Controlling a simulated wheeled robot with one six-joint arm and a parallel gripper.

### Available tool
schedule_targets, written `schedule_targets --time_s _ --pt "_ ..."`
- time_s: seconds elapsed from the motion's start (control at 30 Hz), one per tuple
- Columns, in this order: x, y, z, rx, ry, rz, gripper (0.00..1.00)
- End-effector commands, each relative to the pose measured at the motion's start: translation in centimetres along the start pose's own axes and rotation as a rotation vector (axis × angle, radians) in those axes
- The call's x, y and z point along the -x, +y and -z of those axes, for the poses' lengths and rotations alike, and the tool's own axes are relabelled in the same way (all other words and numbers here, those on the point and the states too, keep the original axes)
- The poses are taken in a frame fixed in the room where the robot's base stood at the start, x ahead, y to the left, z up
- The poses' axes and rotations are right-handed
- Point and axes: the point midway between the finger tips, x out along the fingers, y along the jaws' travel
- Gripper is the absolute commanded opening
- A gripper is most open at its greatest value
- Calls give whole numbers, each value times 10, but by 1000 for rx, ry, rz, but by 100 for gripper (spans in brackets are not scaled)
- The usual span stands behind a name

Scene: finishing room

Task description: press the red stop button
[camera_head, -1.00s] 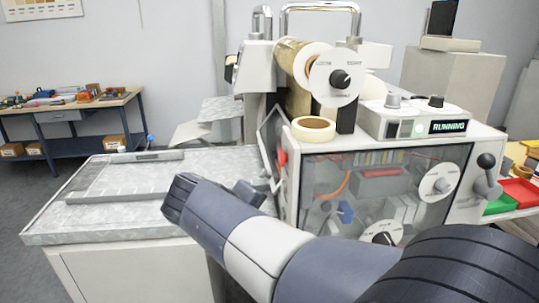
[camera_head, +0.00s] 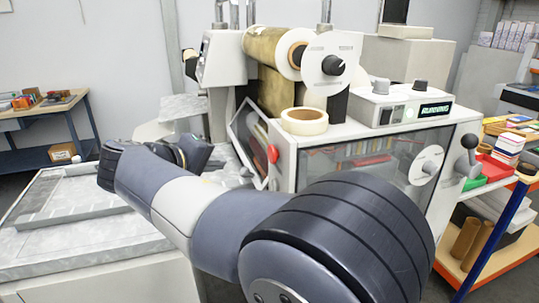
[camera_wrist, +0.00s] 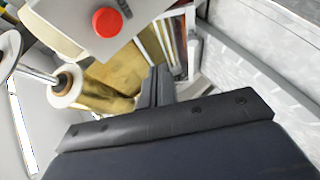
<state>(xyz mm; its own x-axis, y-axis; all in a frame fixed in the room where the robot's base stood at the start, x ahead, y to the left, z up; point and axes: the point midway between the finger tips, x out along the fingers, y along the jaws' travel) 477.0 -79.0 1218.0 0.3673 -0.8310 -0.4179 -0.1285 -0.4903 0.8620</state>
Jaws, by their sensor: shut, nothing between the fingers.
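The red stop button (camera_head: 272,153) is a round red knob on the front left edge of the grey machine (camera_head: 290,180). In the wrist view the red button (camera_wrist: 106,22) sits at the top, on a pale panel, left of and beyond my gripper (camera_wrist: 157,82). My gripper's dark fingers are together and empty, apart from the button. In the head view the wrist end of my arm is left of the button, partly behind my own forearm; the fingertips cannot be made out there.
A small display (camera_head: 435,109) reads RUNNING. A tape roll (camera_head: 304,120) lies on the machine top. A tilted framed panel (camera_head: 248,140) stands just left of the button. A flat grey bench (camera_head: 70,235) spreads at left. A cart with trays (camera_head: 495,168) stands at right.

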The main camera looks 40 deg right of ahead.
Motion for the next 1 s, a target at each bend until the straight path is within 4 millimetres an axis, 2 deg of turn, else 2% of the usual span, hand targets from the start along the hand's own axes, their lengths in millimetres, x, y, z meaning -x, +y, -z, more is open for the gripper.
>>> schedule_targets --time_s 0.53,1.0 --pt "-49 34 -36 -2 -4 0 0" --pt "-59 42 -43 0 0 0 0"
